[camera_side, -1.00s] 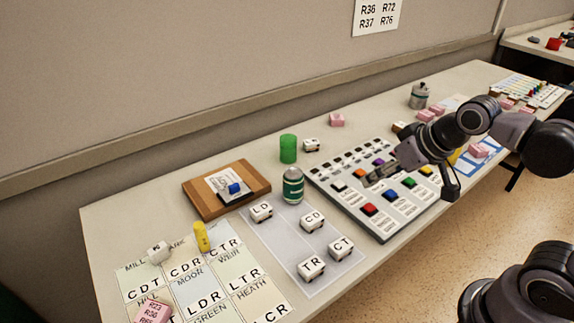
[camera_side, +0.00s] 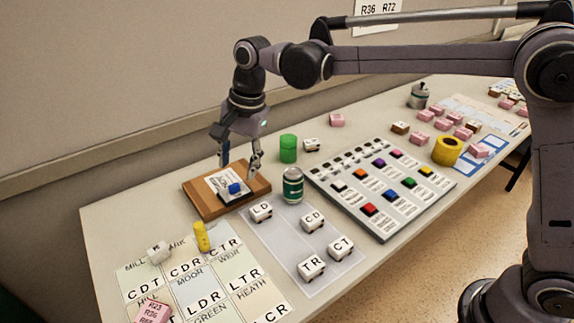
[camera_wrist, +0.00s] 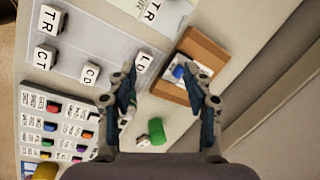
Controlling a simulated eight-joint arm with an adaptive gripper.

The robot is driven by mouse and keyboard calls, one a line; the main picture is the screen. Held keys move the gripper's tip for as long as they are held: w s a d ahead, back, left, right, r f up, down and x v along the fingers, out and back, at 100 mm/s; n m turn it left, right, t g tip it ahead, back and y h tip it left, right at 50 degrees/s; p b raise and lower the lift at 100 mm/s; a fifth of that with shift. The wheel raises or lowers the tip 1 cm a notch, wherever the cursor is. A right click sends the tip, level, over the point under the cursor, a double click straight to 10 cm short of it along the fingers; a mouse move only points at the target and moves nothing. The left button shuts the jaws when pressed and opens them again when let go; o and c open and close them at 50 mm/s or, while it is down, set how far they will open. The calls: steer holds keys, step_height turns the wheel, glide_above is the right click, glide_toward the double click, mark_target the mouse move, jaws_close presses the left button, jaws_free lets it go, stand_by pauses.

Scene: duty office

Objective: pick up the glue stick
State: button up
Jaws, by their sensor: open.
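No thing is plainly marked as the glue stick. A small yellow stick-like cylinder (camera_side: 201,237) standing on the lettered sheet at the front left looks closest to one, but I cannot be sure. A plain green cylinder (camera_side: 288,149) stands at mid table and also shows in the wrist view (camera_wrist: 158,131). A green can with a pale band (camera_side: 293,186) stands nearer the front, partly hidden by a finger in the wrist view. My gripper (camera_side: 239,168) is open and empty, pointing down over the back of a brown board (camera_side: 190,200). It also shows in the wrist view (camera_wrist: 163,82).
The board bears a paper and a dark pad with a blue piece (camera_side: 235,188). White lettered blocks (camera_side: 312,222) lie on a grey mat right of it. A button panel (camera_side: 347,200) and a yellow roll (camera_side: 447,150) are farther right. The wall rises behind the table.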

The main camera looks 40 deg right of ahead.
mark_target(202, 250)
steer(key=a+f+m, duration=0.1)
steer(key=a+f, duration=0.1)
steer(key=a, duration=0.1)
steer(key=w+a+f+m+g, duration=0.1)
steer(key=a+f, duration=0.1)
steer(key=a, duration=0.1)
steer(key=w+a+f+m, duration=0.1)
steer(key=a+f, duration=0.2)
steer(key=a, duration=0.1)
steer(key=shift+f+m+g, duration=0.1)
steer(key=shift+m+g, duration=0.3)
steer(key=shift+s+a+f, duration=0.1)
steer(key=shift+a+f, duration=0.15)
steer(key=shift+f, duration=1.55)
steer(key=shift+s+a+f, duration=0.1)
steer(key=shift+a+f, duration=0.2)
steer(key=shift+f, duration=1.5)
steer(key=shift+s+a+f, duration=0.1)
steer(key=shift+a+f, duration=0.15)
steer(key=shift+f, duration=1.55)
jaws_close()
